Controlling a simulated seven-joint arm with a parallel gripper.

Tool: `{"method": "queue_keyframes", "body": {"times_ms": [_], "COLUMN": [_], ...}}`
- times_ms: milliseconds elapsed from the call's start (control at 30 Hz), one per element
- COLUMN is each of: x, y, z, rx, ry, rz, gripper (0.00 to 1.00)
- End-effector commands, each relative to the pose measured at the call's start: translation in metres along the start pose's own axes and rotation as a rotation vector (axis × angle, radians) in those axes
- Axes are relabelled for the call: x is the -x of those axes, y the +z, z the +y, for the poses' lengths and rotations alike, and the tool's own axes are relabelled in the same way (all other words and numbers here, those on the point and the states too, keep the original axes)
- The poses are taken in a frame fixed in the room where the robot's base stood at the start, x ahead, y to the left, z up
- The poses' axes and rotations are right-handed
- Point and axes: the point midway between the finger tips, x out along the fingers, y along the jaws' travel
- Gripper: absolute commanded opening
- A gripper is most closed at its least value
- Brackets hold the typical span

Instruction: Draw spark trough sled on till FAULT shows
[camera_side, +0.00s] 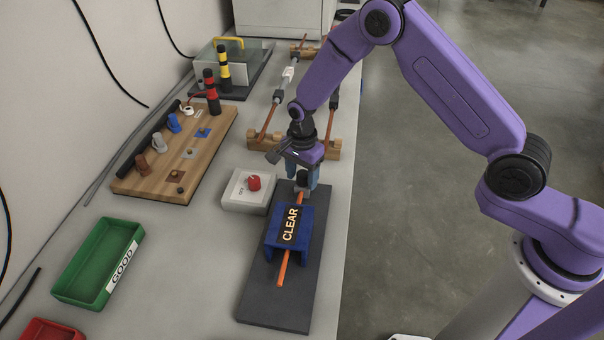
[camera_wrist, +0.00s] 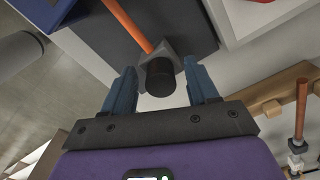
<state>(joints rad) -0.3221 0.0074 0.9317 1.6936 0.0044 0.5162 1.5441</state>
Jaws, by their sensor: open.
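A dark base plate (camera_side: 275,298) carries a blue trough (camera_side: 304,246) whose display (camera_side: 290,225) reads CLEAR. An orange cable (camera_side: 283,270) runs lengthwise through the trough and sticks out at both ends. At the far end of the plate is a black knob (camera_side: 302,178); in the wrist view the knob (camera_wrist: 160,78) stands on a grey wedge-shaped piece (camera_wrist: 172,48) where the cable (camera_wrist: 128,24) ends. My gripper (camera_wrist: 160,72) is open, its blue fingers on either side of the knob with gaps showing. The blue trough (camera_wrist: 62,10) is partly cut off there.
A white box with a red button (camera_side: 254,182) stands just left of the plate. A green GOOD tray (camera_side: 72,262) and a red tray (camera_side: 50,332) lie farther left. A wooden board with clips (camera_side: 160,190) and a cable rack (camera_side: 262,144) stand behind. The bench's right edge is close.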

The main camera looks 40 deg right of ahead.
Motion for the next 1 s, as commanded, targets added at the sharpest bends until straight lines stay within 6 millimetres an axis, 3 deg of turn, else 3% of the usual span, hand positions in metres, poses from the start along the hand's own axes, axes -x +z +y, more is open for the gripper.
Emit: {"method": "queue_keyframes", "body": {"times_ms": [200, 300, 400, 700, 900, 933, 1000], "x": [0.000, 0.000, 0.000, 0.000, 0.000, 0.000, 0.000], "y": [0.000, 0.000, 0.000, -0.016, -0.016, -0.016, -0.015], "z": [0.000, 0.000, 0.000, -0.007, -0.007, -0.007, -0.007], "rx": [0.000, 0.000, 0.000, -0.003, -0.002, -0.002, -0.002], "ry": [-0.001, -0.001, -0.001, -0.001, 0.000, 0.000, 0.000], "rz": [0.000, 0.000, 0.000, 0.002, 0.002, 0.002, 0.002], "gripper": [0.59, 0.26, 0.00, 0.00, 0.00, 0.37, 0.59]}}
